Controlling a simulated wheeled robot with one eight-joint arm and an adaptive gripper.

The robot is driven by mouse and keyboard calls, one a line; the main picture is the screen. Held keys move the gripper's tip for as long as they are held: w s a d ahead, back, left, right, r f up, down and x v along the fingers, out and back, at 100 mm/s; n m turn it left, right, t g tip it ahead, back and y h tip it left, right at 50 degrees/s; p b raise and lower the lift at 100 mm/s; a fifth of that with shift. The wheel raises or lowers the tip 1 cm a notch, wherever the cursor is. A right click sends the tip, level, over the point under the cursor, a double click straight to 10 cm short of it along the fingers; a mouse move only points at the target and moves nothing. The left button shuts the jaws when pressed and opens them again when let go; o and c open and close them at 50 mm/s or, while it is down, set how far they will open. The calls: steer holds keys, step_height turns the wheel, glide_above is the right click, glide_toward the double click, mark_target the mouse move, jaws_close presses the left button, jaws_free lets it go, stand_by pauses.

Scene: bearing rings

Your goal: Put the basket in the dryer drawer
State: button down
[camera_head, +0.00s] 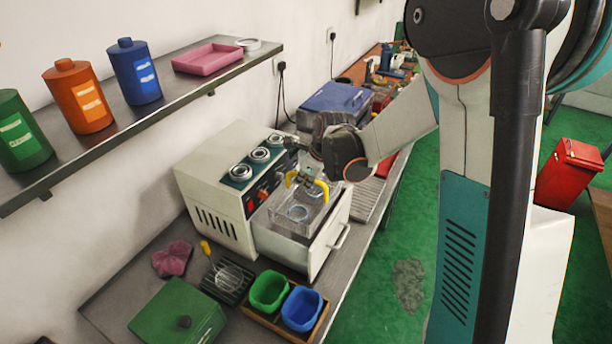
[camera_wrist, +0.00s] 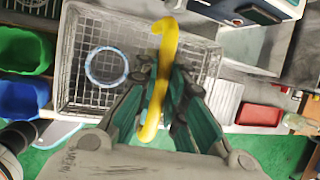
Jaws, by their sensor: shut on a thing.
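The wire basket (camera_head: 318,214) has a yellow handle (camera_head: 321,188) and a light-blue ring (camera_head: 298,212) inside it. In the wrist view the basket (camera_wrist: 72,85) and the ring (camera_wrist: 107,66) show below my gripper. My gripper (camera_wrist: 166,78) is shut on the yellow handle; it also shows in the head view (camera_head: 308,178). The dryer (camera_head: 222,195) is a cream box with dials on top, and its drawer (camera_head: 325,250) is pulled out. The basket is at the drawer opening, partly above its rim. I cannot tell whether it touches the drawer's floor.
A green bin (camera_head: 269,290) and a blue bin (camera_head: 302,308) stand in a wooden tray in front of the drawer. A green box (camera_head: 175,315), a pink cloth (camera_head: 172,258) and a whisk lie nearby. A blue-lidded machine (camera_head: 335,97) stands behind the dryer.

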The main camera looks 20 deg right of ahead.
steer(key=shift+f+b, duration=5.8)
steer(key=shift+f, duration=1.5)
steer(key=shift+f, duration=0.2)
steer(key=c, duration=1.6)
jaws_free()
steer(key=shift+r+p, duration=3.35)
steer(key=shift+r, duration=2.2)
